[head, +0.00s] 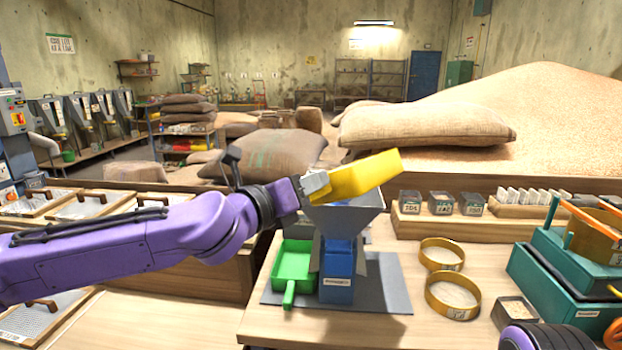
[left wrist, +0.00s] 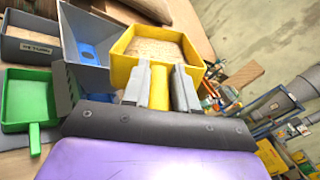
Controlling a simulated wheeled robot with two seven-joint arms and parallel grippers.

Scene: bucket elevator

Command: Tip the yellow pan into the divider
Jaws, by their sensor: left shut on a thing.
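The yellow pan (head: 362,176) is up in the air in the head view, above the grey funnel-shaped hopper of the divider (head: 345,217). My left gripper (head: 316,184) is shut on the pan's handle. In the left wrist view the pan (left wrist: 124,44) holds light-brown grain, and the left gripper's fingers (left wrist: 160,88) clasp its yellow handle. The divider's hopper (left wrist: 84,30) is beside the pan there, with a blue part inside. The divider has a blue body (head: 338,272). No grain is seen falling. My right gripper is not in view.
A green pan (head: 294,262) sits left of the divider's body on a grey mat (head: 386,285). Two yellow sieve rings (head: 452,296) lie to the right. A teal machine (head: 558,270) stands at the far right. Small labelled boxes (head: 440,203) line the back.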

